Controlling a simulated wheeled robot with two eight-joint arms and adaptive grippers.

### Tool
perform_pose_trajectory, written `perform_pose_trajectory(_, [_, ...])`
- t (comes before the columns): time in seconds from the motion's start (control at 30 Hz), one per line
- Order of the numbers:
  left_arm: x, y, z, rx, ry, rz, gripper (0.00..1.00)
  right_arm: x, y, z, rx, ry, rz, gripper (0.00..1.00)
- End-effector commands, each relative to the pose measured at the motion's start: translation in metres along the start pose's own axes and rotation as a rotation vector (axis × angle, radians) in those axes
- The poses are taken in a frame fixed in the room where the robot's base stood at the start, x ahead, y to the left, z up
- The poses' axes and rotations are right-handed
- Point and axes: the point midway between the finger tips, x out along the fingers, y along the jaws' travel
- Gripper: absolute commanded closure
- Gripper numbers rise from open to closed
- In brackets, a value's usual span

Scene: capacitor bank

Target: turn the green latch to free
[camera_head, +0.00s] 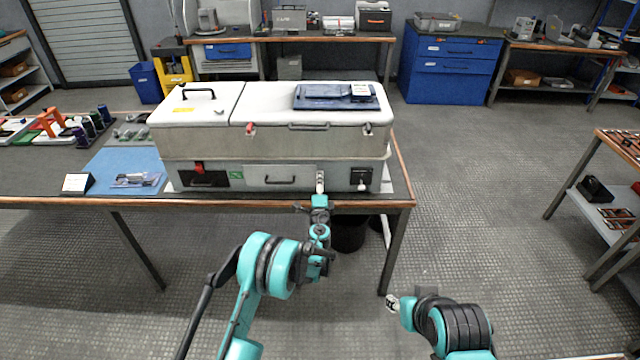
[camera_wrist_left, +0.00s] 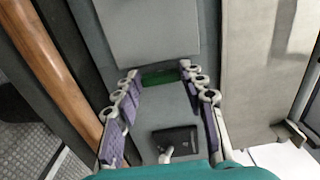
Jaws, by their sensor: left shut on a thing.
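The green latch (camera_wrist_left: 160,77) shows in the left wrist view as a small green bar on the grey front of the cabinet. My left gripper (camera_wrist_left: 160,72) is shut on it, with one fingertip at each end of the bar. In the head view my left gripper (camera_head: 320,180) reaches the lower front of the grey and white cabinet (camera_head: 200,146) and hides the latch. My right gripper (camera_head: 392,303) is low in front of the table, away from the cabinet. It is too small to tell whether it is open.
Beside the latch is a black panel with a pale knob (camera_head: 361,180). A grey door with a black handle (camera_head: 280,177) is on the other side. A red latch (camera_head: 199,168) is further left. A blue mat (camera_head: 110,165) lies on the table.

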Motion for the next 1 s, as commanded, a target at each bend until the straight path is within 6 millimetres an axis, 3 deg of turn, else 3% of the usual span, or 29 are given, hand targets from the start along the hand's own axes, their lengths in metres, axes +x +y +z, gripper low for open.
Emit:
perform_pose_trajectory(0.1, [0.0,0.0,0.001,-0.002,-0.001,0.0,0.88,0.0,0.0,0.0,0.0,0.0,0.0,0.6])
perform_pose_trajectory(0.13, [0.0,0.0,0.001,-0.002,-0.001,0.0,0.54,0.0,0.0,0.0,0.0,0.0,0.0,0.6])
perform_pose_trajectory(0.2, [0.0,0.0,0.001,-0.002,-0.001,0.0,0.38,0.0,0.0,0.0,0.0,0.0,0.0,0.6])
perform_pose_trajectory(0.57, [-0.004,0.0,0.0,0.0,0.0,0.0,0.38,0.0,0.0,0.0,0.0,0.0,0.0,0.6])
perform_pose_trajectory(0.67, [-0.016,0.0,-0.001,0.0,0.0,0.0,0.38,0.0,0.0,0.0,0.0,0.0,0.0,0.6])
perform_pose_trajectory(1.0, [-0.088,0.0,0.0,-0.001,0.0,0.0,0.38,0.0,0.0,0.0,0.0,0.0,0.0,0.6])
